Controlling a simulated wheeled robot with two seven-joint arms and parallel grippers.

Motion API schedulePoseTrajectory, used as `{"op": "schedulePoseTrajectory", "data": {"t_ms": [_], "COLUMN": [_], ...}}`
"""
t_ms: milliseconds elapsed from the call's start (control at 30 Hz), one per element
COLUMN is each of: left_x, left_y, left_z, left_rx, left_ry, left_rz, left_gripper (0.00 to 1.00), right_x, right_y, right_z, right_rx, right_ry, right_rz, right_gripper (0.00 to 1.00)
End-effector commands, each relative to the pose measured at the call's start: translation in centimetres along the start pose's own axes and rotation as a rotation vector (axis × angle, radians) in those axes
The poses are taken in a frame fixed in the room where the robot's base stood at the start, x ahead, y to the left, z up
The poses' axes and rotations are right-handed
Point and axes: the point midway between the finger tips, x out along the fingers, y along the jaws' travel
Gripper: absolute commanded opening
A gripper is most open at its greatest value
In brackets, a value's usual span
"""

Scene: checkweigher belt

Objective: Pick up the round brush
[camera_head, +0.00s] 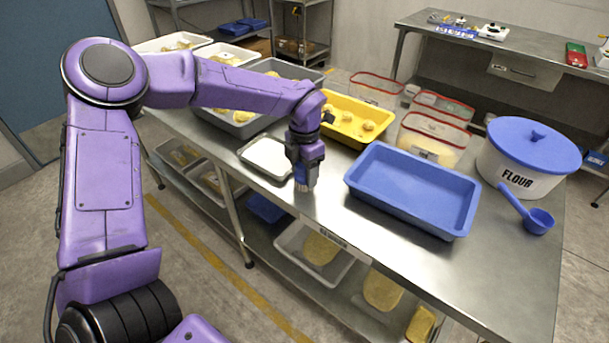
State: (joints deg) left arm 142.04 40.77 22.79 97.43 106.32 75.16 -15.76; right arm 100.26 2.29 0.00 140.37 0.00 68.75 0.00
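My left arm reaches in from the left over the steel table (330,215). My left gripper (304,185) points down close to the tabletop near its front edge, between the white tray and the blue tray. Its fingers are small and dark here, and I cannot tell whether they are open or shut. I cannot make out the round brush clearly; the gripper may be hiding it. My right gripper is not in view.
A white tray (245,150) lies left of the gripper, a blue tray (365,199) right. Behind are a yellow tray (338,134) with dough and red-rimmed clear containers (430,148). A flour tub (510,184) and blue scoop (538,221) stand right. The front right tabletop is clear.

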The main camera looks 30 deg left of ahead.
Motion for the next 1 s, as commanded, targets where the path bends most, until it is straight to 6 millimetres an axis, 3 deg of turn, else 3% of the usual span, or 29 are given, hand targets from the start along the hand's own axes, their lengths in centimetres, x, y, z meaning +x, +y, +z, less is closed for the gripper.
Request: {"op": "schedulePoseTrajectory", "data": {"t_ms": [33, 67, 367, 467, 600, 833, 1000], "left_x": [0.0, 0.0, -0.2, -0.9, -3.3, -9.0, -11.0], "left_y": [0.0, 0.0, 0.0, 0.0, 0.0, -5.1, -10.1], "left_z": [0.0, 0.0, 0.0, 0.1, 0.1, 0.2, 0.2], "left_rx": [0.000, 0.000, 0.000, 0.001, 0.000, 0.004, 0.005], "left_ry": [0.000, 0.000, -0.001, -0.002, -0.004, -0.005, -0.001], "left_rz": [-0.001, -0.001, 0.000, 0.000, 0.001, 0.003, 0.003], "left_gripper": [0.33, 0.25, 0.25, 0.25, 0.25, 0.25, 0.25], "right_x": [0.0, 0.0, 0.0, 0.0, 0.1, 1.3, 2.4], "right_y": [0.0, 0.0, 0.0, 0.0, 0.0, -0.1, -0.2], "right_z": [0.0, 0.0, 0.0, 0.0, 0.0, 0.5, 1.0], "right_rx": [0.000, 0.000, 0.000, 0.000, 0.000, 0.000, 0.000], "right_ry": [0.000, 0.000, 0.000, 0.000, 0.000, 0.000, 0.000], "right_rz": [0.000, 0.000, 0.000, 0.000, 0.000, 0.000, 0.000], "right_gripper": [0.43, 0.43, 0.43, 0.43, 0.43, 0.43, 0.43]}}
